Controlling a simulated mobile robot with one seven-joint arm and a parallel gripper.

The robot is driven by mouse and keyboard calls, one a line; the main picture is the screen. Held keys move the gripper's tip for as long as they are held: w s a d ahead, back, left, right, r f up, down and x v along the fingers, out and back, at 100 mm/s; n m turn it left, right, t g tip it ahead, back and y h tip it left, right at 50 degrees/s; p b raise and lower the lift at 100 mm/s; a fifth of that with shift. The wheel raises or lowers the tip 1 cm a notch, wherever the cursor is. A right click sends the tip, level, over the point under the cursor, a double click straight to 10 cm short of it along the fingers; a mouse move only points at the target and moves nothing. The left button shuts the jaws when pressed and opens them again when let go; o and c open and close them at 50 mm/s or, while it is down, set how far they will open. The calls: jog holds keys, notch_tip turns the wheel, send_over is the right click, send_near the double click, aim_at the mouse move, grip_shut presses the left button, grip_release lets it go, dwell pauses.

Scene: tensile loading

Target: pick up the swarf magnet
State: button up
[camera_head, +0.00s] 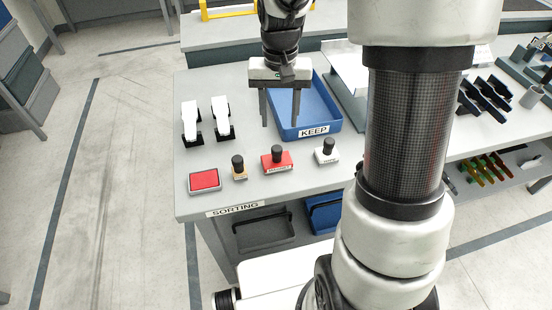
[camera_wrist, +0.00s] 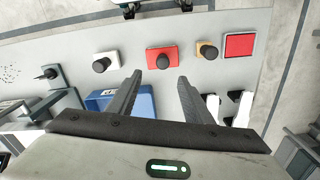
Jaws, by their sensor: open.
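My gripper (camera_head: 280,124) is open and empty above the sorting bench, in front of the blue KEEP tray (camera_head: 334,122). Its spread fingers also show in the wrist view (camera_wrist: 160,77), pointing towards a row of black-knobbed stamps. I cannot tell for sure which object is the swarf magnet. In the wrist view, a dark upright piece on a grey base (camera_wrist: 63,101) stands at the left, near small dark specks on the bench (camera_wrist: 10,73). My arm hides that part of the bench in the head view.
The stamps are white (camera_head: 326,155), red (camera_head: 277,163) and orange (camera_head: 239,172); a red ink pad (camera_head: 204,181) lies beside them. Two white items on black stands (camera_head: 222,118) are left of the tray. Black racks (camera_head: 485,97) fill the right. The bench's front edge carries a SORTING label (camera_head: 235,209).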

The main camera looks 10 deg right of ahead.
send_over(277, 147)
jog(key=f, duration=0.6)
jog(key=shift+s+d+f, duration=0.1)
jog(key=shift+d+f, duration=0.1)
jog(key=shift+f, duration=0.05)
jog(key=shift+a+f+b, duration=0.15)
jog(key=shift+f+b, duration=0.05)
jog(key=shift+f, duration=1.15)
jog(key=shift+a+f+b, duration=0.1)
jog(key=shift+f+b, duration=0.05)
jog(key=shift+f, duration=1.15)
grip_shut()
